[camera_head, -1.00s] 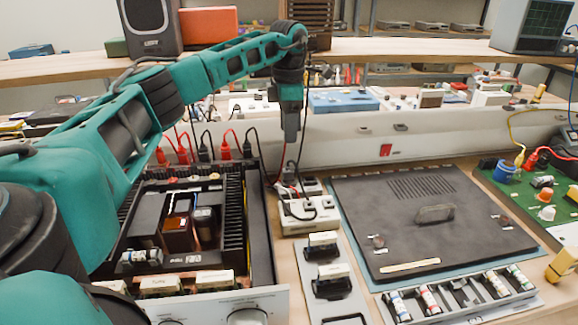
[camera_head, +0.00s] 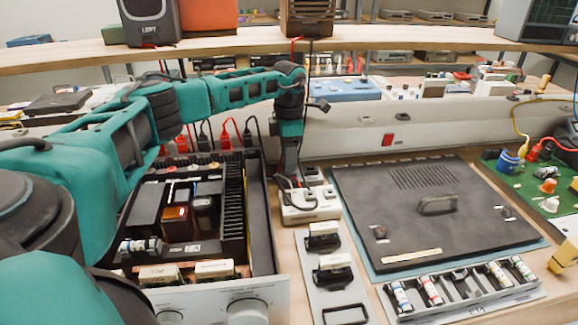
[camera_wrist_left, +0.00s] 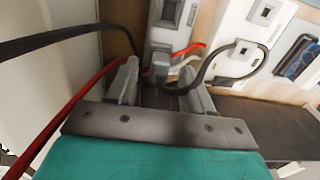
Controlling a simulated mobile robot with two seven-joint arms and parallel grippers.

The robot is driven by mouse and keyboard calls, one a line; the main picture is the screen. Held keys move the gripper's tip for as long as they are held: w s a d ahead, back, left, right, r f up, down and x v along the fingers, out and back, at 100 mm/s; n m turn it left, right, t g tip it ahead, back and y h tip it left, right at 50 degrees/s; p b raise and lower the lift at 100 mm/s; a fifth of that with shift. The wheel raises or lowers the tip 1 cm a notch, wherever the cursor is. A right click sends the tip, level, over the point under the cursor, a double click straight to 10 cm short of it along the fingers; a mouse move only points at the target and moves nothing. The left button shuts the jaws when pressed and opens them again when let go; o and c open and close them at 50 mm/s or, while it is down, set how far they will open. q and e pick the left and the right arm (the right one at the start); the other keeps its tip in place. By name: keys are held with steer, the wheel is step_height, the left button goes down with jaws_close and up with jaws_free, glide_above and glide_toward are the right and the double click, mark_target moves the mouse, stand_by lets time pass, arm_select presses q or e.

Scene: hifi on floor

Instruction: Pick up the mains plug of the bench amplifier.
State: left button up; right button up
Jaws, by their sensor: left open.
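The bench amplifier (camera_head: 262,235) stands open at the left, with black cooling fins and a silver front panel. A white socket strip (camera_head: 312,212) is just right of it, with dark cords at its far end; it also shows in the left wrist view (camera_wrist_left: 172,14). My left gripper (camera_head: 290,178) points down over that far end. My right gripper is not in view.
A dark panel with a handle (camera_head: 400,220) lies to the right, behind a grey tray (camera_head: 455,302). A grey trunking wall (camera_head: 440,125) runs behind. Red and black leads (camera_head: 224,137) rise at the amplifier's back. A red cable (camera_wrist_left: 75,100) passes close beside the left finger.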

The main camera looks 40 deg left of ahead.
arm_select(q)
steer(key=shift+f, duration=0.9)
steer(key=shift+c, duration=0.2)
jaws_close()
